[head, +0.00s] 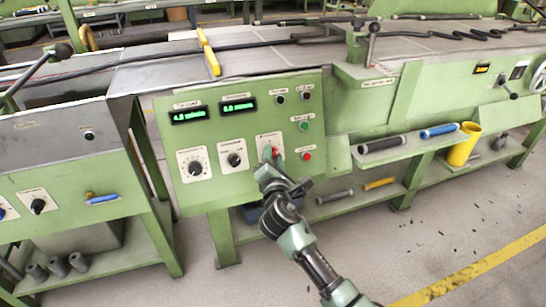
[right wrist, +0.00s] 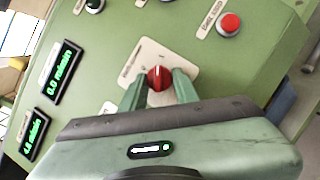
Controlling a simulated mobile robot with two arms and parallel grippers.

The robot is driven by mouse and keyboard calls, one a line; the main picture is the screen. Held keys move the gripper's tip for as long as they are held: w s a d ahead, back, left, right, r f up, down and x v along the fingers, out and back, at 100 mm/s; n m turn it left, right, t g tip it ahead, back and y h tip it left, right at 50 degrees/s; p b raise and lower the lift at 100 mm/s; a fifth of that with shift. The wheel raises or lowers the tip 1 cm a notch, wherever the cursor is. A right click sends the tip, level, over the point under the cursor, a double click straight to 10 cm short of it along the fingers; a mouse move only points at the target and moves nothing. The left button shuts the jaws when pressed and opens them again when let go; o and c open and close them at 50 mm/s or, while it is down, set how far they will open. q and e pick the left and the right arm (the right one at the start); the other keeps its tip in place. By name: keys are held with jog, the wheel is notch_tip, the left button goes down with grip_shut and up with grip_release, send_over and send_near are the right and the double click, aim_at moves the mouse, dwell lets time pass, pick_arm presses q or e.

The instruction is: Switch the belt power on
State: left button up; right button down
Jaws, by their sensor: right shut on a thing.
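The red rotary switch (head: 275,152) sits on a white plate at the lower right of the green control panel (head: 224,118). My right gripper (head: 269,160) reaches it from below in the head view. In the right wrist view the red knob (right wrist: 160,77) shows a white pointer line, and my right gripper's two green fingers (right wrist: 159,91) are shut on it, one on each side. The plate's markings are too small to read surely. My left gripper is not in view.
Two dark knobs (head: 195,168) (head: 234,160) stand left of the switch, below two lit green displays (head: 188,115) (head: 239,105). A red button (head: 306,156) and a green button (head: 303,126) are close on the right. A shelf (head: 395,150) juts out further right.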

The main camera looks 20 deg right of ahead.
jog(key=c, duration=1.1)
grip_release()
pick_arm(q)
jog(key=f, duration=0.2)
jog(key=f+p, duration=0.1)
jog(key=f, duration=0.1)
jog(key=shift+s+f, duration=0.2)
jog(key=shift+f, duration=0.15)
pick_arm(e)
jog(key=v, duration=0.7)
jog(key=shift+s+a, duration=0.1)
jog(key=shift+s, duration=0.3)
